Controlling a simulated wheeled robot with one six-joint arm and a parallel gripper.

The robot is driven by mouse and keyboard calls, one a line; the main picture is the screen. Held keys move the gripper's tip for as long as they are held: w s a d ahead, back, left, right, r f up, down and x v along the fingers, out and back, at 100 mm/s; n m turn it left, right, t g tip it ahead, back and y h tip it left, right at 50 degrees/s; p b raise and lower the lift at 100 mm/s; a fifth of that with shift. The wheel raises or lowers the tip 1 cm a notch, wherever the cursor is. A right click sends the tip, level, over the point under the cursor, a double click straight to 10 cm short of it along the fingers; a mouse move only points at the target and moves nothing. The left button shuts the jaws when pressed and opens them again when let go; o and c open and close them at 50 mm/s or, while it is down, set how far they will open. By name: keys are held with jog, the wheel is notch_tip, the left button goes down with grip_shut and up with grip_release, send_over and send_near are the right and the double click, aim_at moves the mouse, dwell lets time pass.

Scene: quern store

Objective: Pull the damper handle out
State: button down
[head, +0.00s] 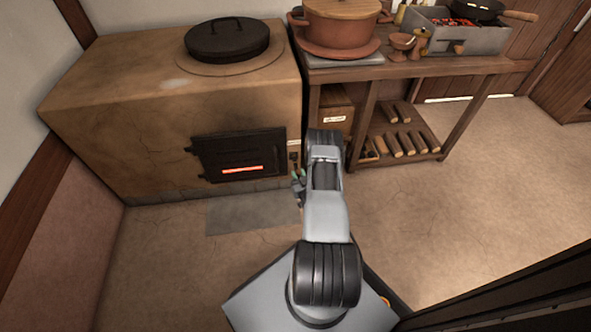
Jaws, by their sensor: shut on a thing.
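The clay stove (120,130) stands at the left with a black iron fire door (240,152) in its front. The damper handle (294,158) is a small dark fitting at the stove's right front edge, beside the door and below a small pale label. My gripper (297,173) is at this fitting, shut on the handle. My arm hides the gripper's right side, and the fingers are small in the head view, so the exact hold on the handle is hard to see.
A dark floor plate (250,211) lies before the stove. A lidded black pan (227,40) sits on top. To the right, a wooden table (430,66) bears a clay pot (340,25) and a brazier, with logs (408,143) below. The floor at right is clear.

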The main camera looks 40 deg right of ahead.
aim_at(299, 171)
jog(key=shift+s+a+f, duration=0.1)
jog(key=shift+s+a, duration=0.05)
jog(key=shift+s, duration=0.05)
jog(key=c, duration=0.9)
grip_release()
jog(key=shift+c, duration=0.2)
jog(key=shift+r, duration=0.5)
notch_tip(299, 171, up, 3)
jog(key=shift+f+p, duration=0.1)
jog(key=shift+p, duration=0.8)
jog(key=s+a+r+p, duration=0.6)
jog(key=s+r, duration=0.3)
jog(key=s, duration=0.3)
jog(key=shift+a+r, duration=0.15)
jog(key=shift+a, duration=0.35)
jog(key=shift+r, duration=0.1)
